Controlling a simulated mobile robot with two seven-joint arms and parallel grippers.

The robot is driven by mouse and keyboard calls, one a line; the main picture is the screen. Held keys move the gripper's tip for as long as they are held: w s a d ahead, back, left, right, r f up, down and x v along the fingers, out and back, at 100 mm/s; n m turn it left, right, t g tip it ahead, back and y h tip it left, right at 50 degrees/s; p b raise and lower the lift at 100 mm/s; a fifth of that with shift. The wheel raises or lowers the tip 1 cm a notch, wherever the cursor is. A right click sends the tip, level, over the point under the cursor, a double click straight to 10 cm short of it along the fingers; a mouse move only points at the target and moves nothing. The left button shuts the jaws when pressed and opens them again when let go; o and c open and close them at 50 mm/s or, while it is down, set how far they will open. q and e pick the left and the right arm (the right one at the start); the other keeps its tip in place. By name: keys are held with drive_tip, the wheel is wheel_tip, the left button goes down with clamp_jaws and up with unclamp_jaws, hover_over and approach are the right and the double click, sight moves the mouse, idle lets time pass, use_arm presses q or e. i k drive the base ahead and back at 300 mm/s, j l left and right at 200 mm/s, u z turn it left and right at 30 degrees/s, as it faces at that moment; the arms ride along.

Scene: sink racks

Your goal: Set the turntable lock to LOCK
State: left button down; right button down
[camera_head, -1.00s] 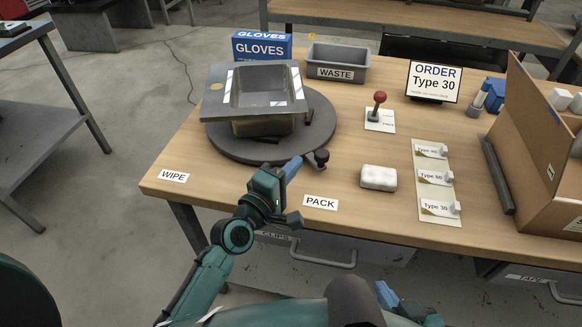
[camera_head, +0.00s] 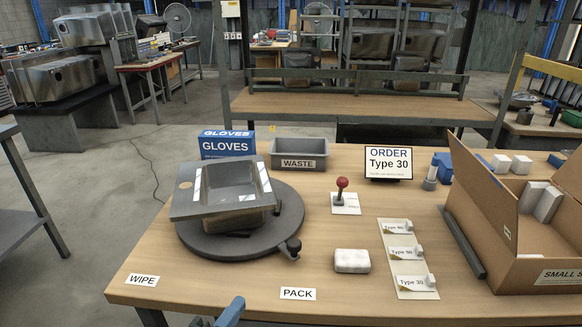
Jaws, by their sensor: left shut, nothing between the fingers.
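The turntable (camera_head: 196,240) is a dark round disc on the left of the table. A grey metal sink (camera_head: 188,206) rests on it. A black knob (camera_head: 293,248) sticks out at the disc's front right edge. Right of the disc, a red-ball lever (camera_head: 342,184) stands roughly upright on a small white plate (camera_head: 350,206); the plate's lettering is too small to read. Only the blue fingertip part of my left gripper (camera_head: 231,311) shows at the bottom edge. It is shut and empty, apart from the turntable and lever. My right gripper is out of view.
A white block (camera_head: 351,261) lies in front of the lever. Type cards (camera_head: 405,262) lie to its right, then a dark bar (camera_head: 461,242) and a cardboard box (camera_head: 522,228). A grey WASTE bin (camera_head: 299,152) and GLOVES box (camera_head: 227,144) stand behind. The front middle is clear.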

sight(342, 183)
drive_tip(key=k+j, duration=0.25)
drive_tip(key=k, duration=0.15)
drive_tip(key=k+j, duration=0.3)
drive_tip(key=k, duration=0.15)
